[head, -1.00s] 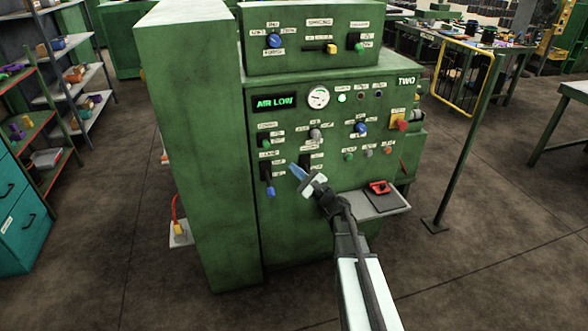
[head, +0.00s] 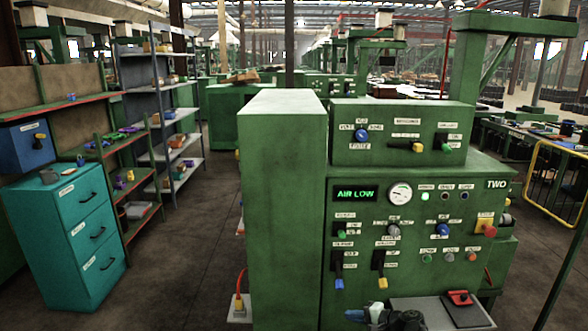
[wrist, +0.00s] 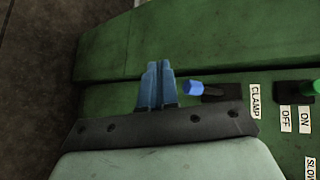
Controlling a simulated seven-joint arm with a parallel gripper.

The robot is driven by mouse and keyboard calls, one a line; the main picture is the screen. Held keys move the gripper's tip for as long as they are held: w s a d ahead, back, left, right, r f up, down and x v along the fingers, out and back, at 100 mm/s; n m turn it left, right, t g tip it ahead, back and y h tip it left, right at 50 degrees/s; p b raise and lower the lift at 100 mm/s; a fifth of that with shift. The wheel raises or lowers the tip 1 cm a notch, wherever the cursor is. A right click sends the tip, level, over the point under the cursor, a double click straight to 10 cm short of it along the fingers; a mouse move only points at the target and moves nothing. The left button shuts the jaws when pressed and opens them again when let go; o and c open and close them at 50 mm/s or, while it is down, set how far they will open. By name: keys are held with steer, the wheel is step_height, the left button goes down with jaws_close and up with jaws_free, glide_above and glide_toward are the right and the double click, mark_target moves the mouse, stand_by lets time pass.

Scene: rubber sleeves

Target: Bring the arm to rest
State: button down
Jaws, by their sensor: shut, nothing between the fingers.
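My gripper (head: 356,315) is at the bottom edge of the head view, in front of the lower part of the green machine's panel (head: 358,312). Its blue fingers also show in the wrist view (wrist: 156,84), closed together with nothing between them. In the wrist view a blue-tipped lever (wrist: 195,89) by a CLAMP label lies just right of the fingers; I cannot tell whether they touch. The same blue lever tip (head: 339,283) points down in the head view. Most of my arm is below the head picture.
The panel carries an AIR LOW display (head: 356,193), a gauge (head: 400,193), a yellow-tipped lever (head: 382,283) and a red knob (head: 489,229). A grey shelf (head: 440,314) juts out at lower right, with a red item (head: 460,298) on it. A teal cabinet (head: 68,235) stands left; floor between is clear.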

steer(key=s+d+f+n+g+h, duration=0.1)
steer(key=s+f+n+g+h, duration=0.25)
steer(key=s+f, duration=0.7)
steer(key=s+f+n+g+h, duration=0.25)
steer(key=s+f+g, duration=0.35)
steer(key=s, duration=0.8)
steer(key=s+d+f+n+g+h, duration=0.1)
steer(key=s+f+n+g+h, duration=0.2)
steer(key=s+f, duration=0.8)
steer(key=s+a+f+g+h, duration=0.1)
steer(key=s+a, duration=0.1)
steer(key=s, duration=0.5)
steer(key=s+a+f+g, duration=0.1)
steer(key=s+a+f, duration=0.1)
steer(key=s, duration=0.4)
steer(key=shift+s+a+n+h, duration=0.3)
steer(key=shift+s+a+h, duration=0.05)
steer(key=shift+a+h, duration=0.05)
